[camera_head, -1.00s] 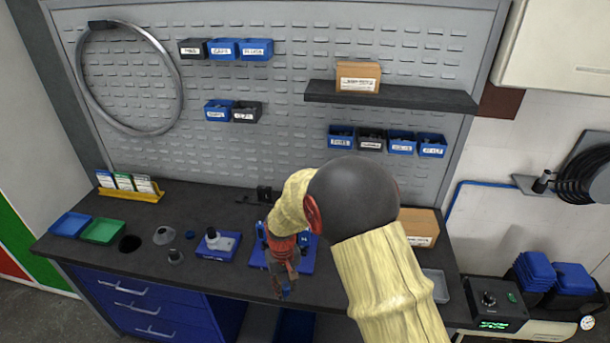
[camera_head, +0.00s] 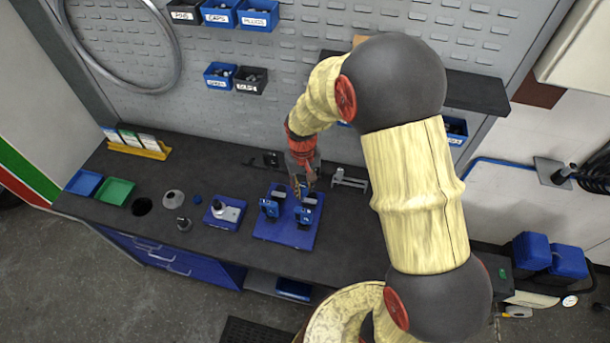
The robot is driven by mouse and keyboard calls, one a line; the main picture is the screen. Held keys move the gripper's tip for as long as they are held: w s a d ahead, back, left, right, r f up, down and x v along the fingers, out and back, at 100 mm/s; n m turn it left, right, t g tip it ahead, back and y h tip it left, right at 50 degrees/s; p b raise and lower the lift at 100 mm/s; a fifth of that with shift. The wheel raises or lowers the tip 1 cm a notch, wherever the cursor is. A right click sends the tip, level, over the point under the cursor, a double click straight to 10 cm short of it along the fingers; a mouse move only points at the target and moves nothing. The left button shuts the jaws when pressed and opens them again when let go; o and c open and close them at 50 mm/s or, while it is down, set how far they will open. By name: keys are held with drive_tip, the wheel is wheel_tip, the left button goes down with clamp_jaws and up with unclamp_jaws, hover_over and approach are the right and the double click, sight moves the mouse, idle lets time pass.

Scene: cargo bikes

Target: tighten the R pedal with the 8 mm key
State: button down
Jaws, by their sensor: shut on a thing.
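A blue base plate (camera_head: 260,228) lies on the dark bench and bears two blue clamp blocks, a left one (camera_head: 269,209) and a right one (camera_head: 303,217). Grey parts show at both blocks, but I cannot read which is the R pedal. My gripper (camera_head: 301,188) points down over the back right of this plate, close above the right block. It is shut on a thin thing, by its place the 8 mm key, mostly hidden by the fingers. I cannot tell whether it touches the pedal.
A small grey rack (camera_head: 350,181) stands right of the plate. Left of it are a blue holder with a white knob (camera_head: 225,209), a dark cone (camera_head: 184,224), a grey cone (camera_head: 173,199), a green tray (camera_head: 115,192) and a blue tray (camera_head: 84,183). The bench front is clear.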

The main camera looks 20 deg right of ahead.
sight(303, 199)
drive_tip(key=shift+f+b, duration=1.75)
drive_tip(key=shift+f, duration=1.15)
drive_tip(key=shift+f+b, duration=0.4)
drive_tip(key=shift+f, duration=0.1)
drive_tip(key=c, duration=2.1)
unclamp_jaws()
drive_tip(key=c, duration=0.5)
drive_tip(key=shift+s, duration=0.1)
clamp_jaws()
drive_tip(key=m, duration=0.6)
drive_tip(key=shift+s+f+m, duration=0.1)
drive_tip(key=shift+m, duration=0.3)
